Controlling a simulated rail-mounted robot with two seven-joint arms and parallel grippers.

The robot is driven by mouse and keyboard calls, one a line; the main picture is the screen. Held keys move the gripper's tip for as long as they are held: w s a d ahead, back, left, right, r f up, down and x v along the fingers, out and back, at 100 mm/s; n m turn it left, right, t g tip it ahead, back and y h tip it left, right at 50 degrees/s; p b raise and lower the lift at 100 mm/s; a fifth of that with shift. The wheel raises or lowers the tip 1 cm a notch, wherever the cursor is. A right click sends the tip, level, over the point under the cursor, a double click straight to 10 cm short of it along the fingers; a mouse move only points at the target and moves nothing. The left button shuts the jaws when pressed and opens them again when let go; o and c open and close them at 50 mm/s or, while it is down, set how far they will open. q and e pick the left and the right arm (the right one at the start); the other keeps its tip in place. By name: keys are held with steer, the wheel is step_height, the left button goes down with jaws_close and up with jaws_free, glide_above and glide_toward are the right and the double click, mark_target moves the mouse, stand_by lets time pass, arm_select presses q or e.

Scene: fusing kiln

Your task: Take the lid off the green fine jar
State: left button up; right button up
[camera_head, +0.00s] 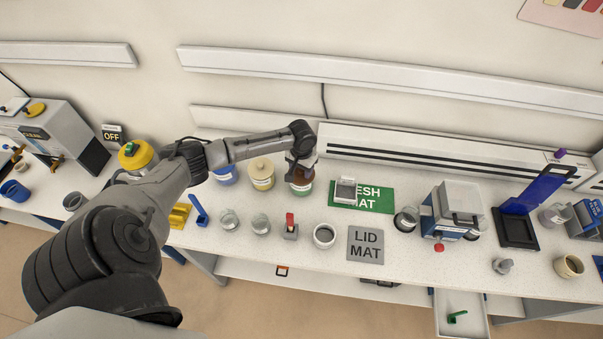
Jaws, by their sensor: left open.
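The green fine jar (300,189) stands upright on the bench with a green band low on its side. It is the rightmost of a row of jars. My left gripper (301,171) is open and points down right over the top of this jar. It hides most of the lid, and I cannot tell whether the fingers touch it. The grey lid mat (366,256) lies bare, to the right of and nearer than the jar. My right gripper is out of view.
A tan-lidded jar (262,174) and a blue-banded jar (226,177) stand close to the left. The green mesh mat (374,198) with a pale sieve-like box (345,190) lies to the right. Glass cups (229,221) and a white bowl (324,236) stand in front.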

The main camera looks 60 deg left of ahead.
arm_select(q)
jaws_close()
stand_by(0.3)
steer(key=shift+r, duration=0.15)
